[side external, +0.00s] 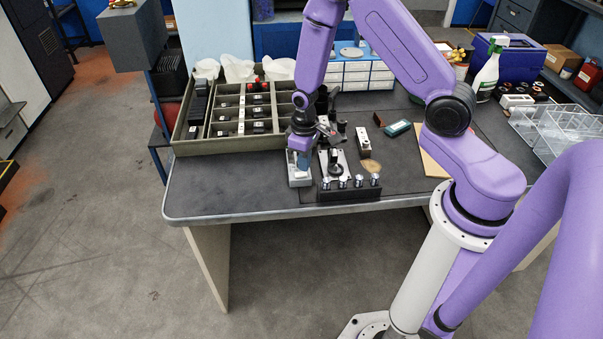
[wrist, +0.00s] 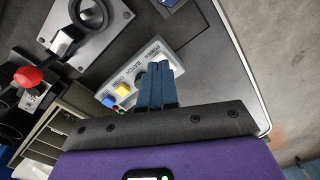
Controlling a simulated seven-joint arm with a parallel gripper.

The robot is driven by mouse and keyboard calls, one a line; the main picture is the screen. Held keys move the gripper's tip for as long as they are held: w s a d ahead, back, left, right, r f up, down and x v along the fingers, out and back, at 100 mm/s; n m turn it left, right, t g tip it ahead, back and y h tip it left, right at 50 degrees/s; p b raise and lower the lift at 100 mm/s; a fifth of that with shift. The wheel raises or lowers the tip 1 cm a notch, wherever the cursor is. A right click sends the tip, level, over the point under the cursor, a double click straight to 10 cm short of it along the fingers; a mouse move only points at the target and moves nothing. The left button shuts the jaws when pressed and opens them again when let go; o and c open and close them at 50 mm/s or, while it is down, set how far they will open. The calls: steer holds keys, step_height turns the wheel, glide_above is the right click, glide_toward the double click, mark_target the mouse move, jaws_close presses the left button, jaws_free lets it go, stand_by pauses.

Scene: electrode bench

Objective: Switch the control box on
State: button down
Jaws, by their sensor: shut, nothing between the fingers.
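The control box, a narrow light-grey box (side external: 299,183), stands near the front edge of the bench in the side view. In the wrist view the control box (wrist: 152,50) has printed labels along its face, with a yellow button (wrist: 123,89) and a blue button (wrist: 108,101) near one end. My gripper (side external: 298,166) is over the box, pointing down.
A metal plate with a round black part (side external: 335,165) stands close right of the box. A black rack with several silver-topped pieces (side external: 349,193) is in front of it. A compartment tray (side external: 228,145) lies behind left. The bench's front-left (side external: 220,192) is clear.

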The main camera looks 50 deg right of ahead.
mark_target(304, 174)
steer(key=shift+f, duration=0.95)
stand_by(1.1)
steer(key=shift+r, duration=3.5)
steer(key=s+a+r+n, duration=0.5)
steer(key=s+a+r, duration=0.3)
steer(key=s+r, duration=0.2)
steer(key=s+r+n, duration=0.2)
steer(key=s+r, duration=0.1)
steer(key=s, duration=0.4)
steer(key=s+r+n, duration=0.2)
steer(key=s+r, duration=0.2)
steer(key=s, duration=0.4)
steer(key=shift+s+d+r+n, duration=0.15)
steer(key=shift+s+d+n, duration=0.05)
steer(key=shift+d+n, duration=0.15)
